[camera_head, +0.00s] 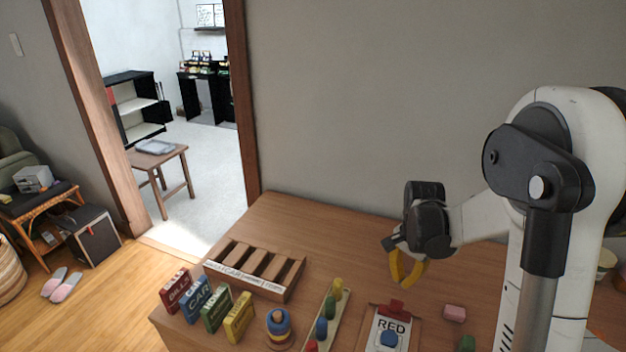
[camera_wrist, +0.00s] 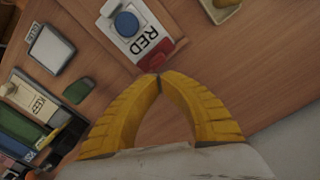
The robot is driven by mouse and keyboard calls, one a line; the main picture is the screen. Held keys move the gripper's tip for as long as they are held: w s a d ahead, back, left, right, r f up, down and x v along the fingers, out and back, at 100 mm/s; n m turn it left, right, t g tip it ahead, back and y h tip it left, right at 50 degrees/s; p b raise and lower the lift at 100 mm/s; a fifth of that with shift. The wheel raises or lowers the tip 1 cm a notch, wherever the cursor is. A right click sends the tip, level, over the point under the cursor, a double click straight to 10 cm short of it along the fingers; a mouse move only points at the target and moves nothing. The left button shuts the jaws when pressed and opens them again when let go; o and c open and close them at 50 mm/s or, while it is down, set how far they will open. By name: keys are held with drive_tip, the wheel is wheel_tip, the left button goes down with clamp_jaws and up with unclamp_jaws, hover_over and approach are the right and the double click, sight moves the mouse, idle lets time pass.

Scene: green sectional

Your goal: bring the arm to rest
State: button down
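My gripper (camera_head: 405,280) hangs from my arm above the right part of the wooden table (camera_head: 345,228), with its yellow fingers pointing down. In the wrist view my gripper (camera_wrist: 159,77) has its two fingertips together, with nothing seen between them. A card marked RED (camera_head: 387,324) lies below it in the head view, with a blue round piece (camera_head: 389,339) on it. The card also shows in the wrist view (camera_wrist: 133,42), just beyond the fingertips. The fingers appear apart from the table and the things on it.
A slotted wooden rack (camera_head: 238,282), several coloured boxes (camera_head: 198,297), a blue-and-yellow round piece (camera_head: 279,325) and a pegged strip (camera_head: 327,318) stand left of the card. Pink (camera_head: 454,312) and green (camera_head: 466,343) blocks lie right. The table's back middle is clear; a wall (camera_head: 380,100) stands behind.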

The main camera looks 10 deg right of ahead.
drive_tip(key=s+a+r+n+t, duration=0.7)
drive_tip(key=s+a+r+n, duration=0.5)
drive_tip(key=s+a+r, duration=0.2)
wheel_tip(320, 180, up, 2)
drive_tip(key=shift+a+n, duration=0.4)
drive_tip(key=shift+a, duration=0.4)
